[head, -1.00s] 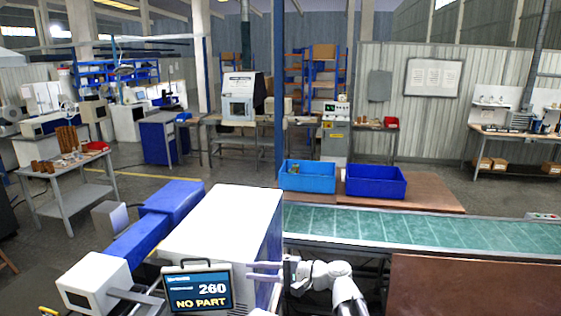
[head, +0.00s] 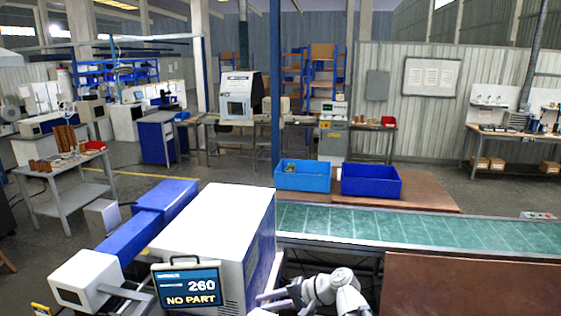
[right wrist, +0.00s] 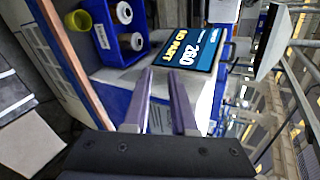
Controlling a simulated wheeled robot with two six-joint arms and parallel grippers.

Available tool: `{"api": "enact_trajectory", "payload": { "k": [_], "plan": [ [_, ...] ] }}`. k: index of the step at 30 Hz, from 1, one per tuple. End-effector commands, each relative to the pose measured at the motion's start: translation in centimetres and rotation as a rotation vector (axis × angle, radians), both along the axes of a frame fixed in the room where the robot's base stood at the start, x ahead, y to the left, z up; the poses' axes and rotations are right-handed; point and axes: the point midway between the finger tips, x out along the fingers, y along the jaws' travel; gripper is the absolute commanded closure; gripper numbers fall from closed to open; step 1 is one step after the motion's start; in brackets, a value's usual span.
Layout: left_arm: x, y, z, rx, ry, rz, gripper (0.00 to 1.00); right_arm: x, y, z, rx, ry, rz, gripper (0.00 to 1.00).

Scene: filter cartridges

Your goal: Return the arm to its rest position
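My right arm is at the bottom centre of the head view, with its gripper (head: 272,300) beside the lower right side of the white machine (head: 218,225). In the right wrist view the gripper (right wrist: 163,78) has its two grey fingers apart with nothing between them. The display (head: 188,288) on the machine's front reads 260 and NO PART; it also shows in the right wrist view (right wrist: 188,50), beyond the fingers. My left gripper is not in view.
A green conveyor (head: 420,228) runs to the right behind my right arm. Two blue bins (head: 303,178) (head: 371,183) stand behind it. A brown panel (head: 470,285) is at the lower right.

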Motion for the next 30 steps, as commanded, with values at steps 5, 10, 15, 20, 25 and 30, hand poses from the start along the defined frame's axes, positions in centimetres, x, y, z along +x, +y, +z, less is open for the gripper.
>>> {"api": "enact_trajectory", "payload": {
  "k": [5, 10, 15, 20, 25, 30],
  "plan": [
    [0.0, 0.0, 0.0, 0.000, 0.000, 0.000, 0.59, -2.8, -3.5, -4.2, -0.255, -0.039, 0.068, 0.75],
    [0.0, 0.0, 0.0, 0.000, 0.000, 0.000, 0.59, -6.1, -9.4, -8.4, -0.583, -0.064, 0.171, 0.75],
    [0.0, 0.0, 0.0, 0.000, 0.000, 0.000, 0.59, -8.6, -14.9, -10.4, -0.844, -0.055, 0.263, 0.75],
    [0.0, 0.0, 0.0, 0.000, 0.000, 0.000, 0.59, -10.6, -19.5, -11.1, -1.040, -0.030, 0.336, 0.75],
    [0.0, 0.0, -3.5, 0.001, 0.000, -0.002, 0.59, -11.7, -17.7, -14.6, -1.091, -0.037, 0.428, 0.75],
    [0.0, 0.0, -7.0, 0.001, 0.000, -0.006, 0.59, -13.3, -14.5, -18.1, -1.114, -0.053, 0.527, 0.75]
  ]
}}
